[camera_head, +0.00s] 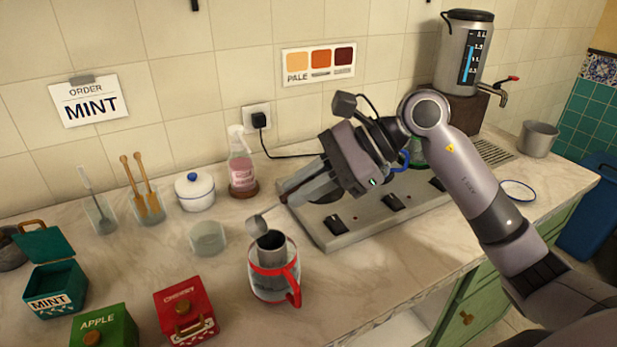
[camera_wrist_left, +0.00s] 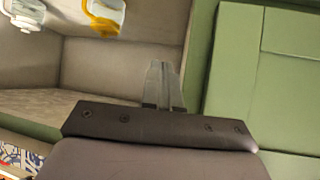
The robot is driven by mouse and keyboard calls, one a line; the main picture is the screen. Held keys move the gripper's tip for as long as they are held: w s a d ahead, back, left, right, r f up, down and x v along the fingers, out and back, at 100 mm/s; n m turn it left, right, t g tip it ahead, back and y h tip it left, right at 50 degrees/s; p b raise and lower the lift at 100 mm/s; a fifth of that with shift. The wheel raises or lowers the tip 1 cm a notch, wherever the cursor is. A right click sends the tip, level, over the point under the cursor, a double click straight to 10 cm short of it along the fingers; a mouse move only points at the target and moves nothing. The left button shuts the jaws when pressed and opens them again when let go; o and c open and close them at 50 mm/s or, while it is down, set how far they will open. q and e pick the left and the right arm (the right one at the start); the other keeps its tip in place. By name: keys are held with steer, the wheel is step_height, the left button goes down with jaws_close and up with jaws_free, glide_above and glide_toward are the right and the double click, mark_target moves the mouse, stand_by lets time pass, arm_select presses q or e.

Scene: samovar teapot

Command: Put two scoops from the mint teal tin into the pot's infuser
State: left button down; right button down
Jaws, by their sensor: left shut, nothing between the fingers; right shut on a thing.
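The mint teal tin (camera_head: 55,288) stands at the left front with its lid (camera_head: 45,244) tipped open. The glass pot (camera_head: 271,284) with red rim and handle stands at the front centre, with the grey metal infuser (camera_head: 271,241) upright in it. My right gripper (camera_head: 287,197) is shut on the scoop (camera_head: 257,224) and holds it behind the pot. The scoop's bowl is at the infuser's upper left edge; I cannot tell what it contains. My left gripper (camera_wrist_left: 165,88) is shut and empty in the left wrist view, facing green cabinet panels.
Green apple (camera_head: 104,328) and red cherry (camera_head: 186,312) tins stand left of the pot. A glass cup (camera_head: 208,238), lidded white jar (camera_head: 195,193) and pink bottle (camera_head: 242,170) are behind. A grey plate with black switches (camera_head: 345,221) lies right of the pot. An "ORDER MINT" sign (camera_head: 92,101) hangs behind.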

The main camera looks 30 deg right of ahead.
steer(key=shift+w+a+r+g+h+p, duration=0.2)
steer(key=shift+a+r+h+p, duration=0.45)
steer(key=shift+p, duration=0.8)
steer(key=shift+w+a+r+g+h+p, duration=0.1)
steer(key=shift+a+r+g+h+p, duration=0.2)
steer(key=shift+h+p, duration=0.85)
steer(key=shift+w+a+r+p, duration=0.2)
steer(key=shift+a+r+p, duration=0.15)
steer(key=shift+p, duration=0.15)
steer(key=shift+a+g+h, duration=0.25)
steer(key=shift+g+h, duration=0.05)
steer(key=shift+h, duration=0.1)
steer(key=shift+w+a+r+g+h, duration=0.2)
steer(key=shift+a+r+h, duration=0.2)
steer(key=shift+h, duration=0.2)
steer(key=shift+w+a+r+g+h, duration=0.2)
steer(key=shift+a+r+h, duration=0.1)
steer(key=shift+a+h, duration=0.25)
steer(key=shift+w+a+r+g+h, duration=0.3)
steer(key=shift+a+r+h, duration=0.35)
steer(key=shift+h, duration=0.3)
steer(key=shift+w+a+r+g+h, duration=0.15)
steer(key=shift+a+r+g+h, duration=0.3)
steer(key=shift+r+h, duration=0.35)
steer(key=shift+f, duration=0.15)
